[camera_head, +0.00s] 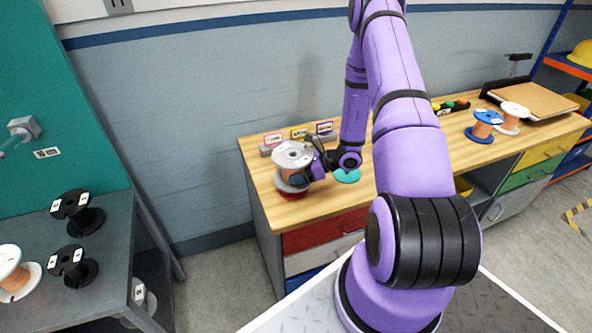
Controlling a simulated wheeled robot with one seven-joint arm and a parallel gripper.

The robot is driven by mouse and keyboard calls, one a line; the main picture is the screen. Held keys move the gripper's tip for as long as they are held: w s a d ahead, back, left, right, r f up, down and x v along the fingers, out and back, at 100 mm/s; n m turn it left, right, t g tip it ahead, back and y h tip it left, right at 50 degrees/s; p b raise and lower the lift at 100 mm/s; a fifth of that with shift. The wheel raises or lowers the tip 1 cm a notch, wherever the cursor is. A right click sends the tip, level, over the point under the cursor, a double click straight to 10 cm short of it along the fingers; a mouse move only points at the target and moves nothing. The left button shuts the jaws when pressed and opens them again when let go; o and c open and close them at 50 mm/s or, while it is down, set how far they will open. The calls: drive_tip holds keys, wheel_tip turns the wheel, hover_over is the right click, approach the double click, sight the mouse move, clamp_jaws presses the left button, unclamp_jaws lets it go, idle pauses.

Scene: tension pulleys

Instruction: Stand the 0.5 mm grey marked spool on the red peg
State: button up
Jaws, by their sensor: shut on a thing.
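A grey spool (292,154) wound with copper-coloured wire is upright near the left end of the wooden workbench. Its marking is too small to read. My gripper (307,174) reaches it from the right and is shut on it. The red base (291,194) of the peg shows directly under the spool. The spool hides the peg's shaft, and I cannot tell whether the spool rests on the base or hangs just above it.
A teal disc (347,176) lies right of my gripper. Small label signs (299,132) stand behind. A blue spool (484,126) and a white spool (511,117) stand at the bench's right. Black spools (78,211) and a white one (12,272) are on the left grey table (112,238).

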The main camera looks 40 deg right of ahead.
drive_tip(key=shift+f, duration=0.25)
drive_tip(key=shift+f, duration=0.35)
drive_tip(key=shift+f, duration=0.35)
drive_tip(key=shift+f, duration=0.2)
drive_tip(key=shift+f, duration=0.4)
idle(0.4)
drive_tip(key=shift+f, duration=0.35)
idle(0.4)
drive_tip(key=o, duration=1.4)
drive_tip(key=shift+f, duration=0.1)
drive_tip(key=v, duration=1)
drive_tip(key=shift+s+d+r, duration=0.15)
drive_tip(key=shift+d+r, duration=0.1)
drive_tip(key=shift+d, duration=0.05)
